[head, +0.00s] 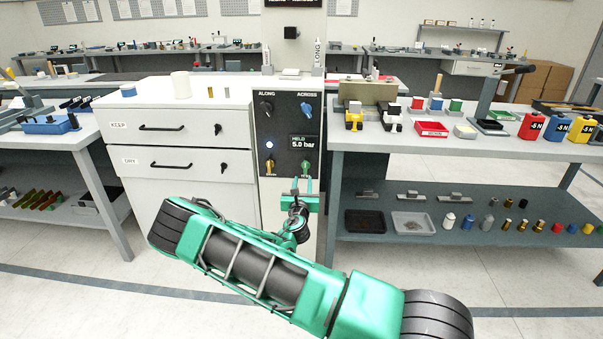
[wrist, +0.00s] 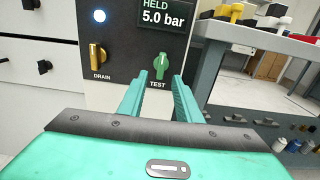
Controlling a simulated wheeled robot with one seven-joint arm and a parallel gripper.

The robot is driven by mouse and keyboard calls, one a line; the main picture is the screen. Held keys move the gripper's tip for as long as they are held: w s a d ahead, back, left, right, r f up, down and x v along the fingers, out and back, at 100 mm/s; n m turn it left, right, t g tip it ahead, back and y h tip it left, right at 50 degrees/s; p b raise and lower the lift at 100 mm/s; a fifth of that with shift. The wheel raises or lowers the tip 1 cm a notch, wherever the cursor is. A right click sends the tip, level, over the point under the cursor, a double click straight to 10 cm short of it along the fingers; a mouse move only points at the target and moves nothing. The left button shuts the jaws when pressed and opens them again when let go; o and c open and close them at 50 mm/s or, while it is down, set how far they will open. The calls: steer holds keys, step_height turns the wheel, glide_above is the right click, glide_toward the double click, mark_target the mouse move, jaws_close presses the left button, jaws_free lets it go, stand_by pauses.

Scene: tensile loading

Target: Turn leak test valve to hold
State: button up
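The leak test valve is a green knob (wrist: 161,63) labelled TEST on a dark panel (wrist: 125,57). It appears roughly upright, and it also shows in the head view (head: 306,167). The display (wrist: 165,14) above it reads HELD 5.0 bar. My gripper (wrist: 160,82) is open, with its two green fingers pointing at the panel and the knob seen just beyond the gap between their tips. In the head view my gripper (head: 304,184) is just below and in front of the knob. I cannot tell if the fingers touch it. Nothing is held.
A yellow DRAIN knob (wrist: 97,57) is left of the TEST knob, under a lit white-blue lamp (wrist: 99,16). Black ALONG (head: 266,109) and blue ACROSS (head: 305,109) knobs are higher up. White drawers (head: 180,130) stand left; a grey bench (head: 460,150) stands right.

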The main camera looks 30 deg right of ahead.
mark_target(305, 168)
steer(key=x, duration=1)
steer(key=shift+s, duration=0.1)
jaws_close()
steer(key=shift+a+r, duration=0.1)
steer(key=shift+a, duration=0.05)
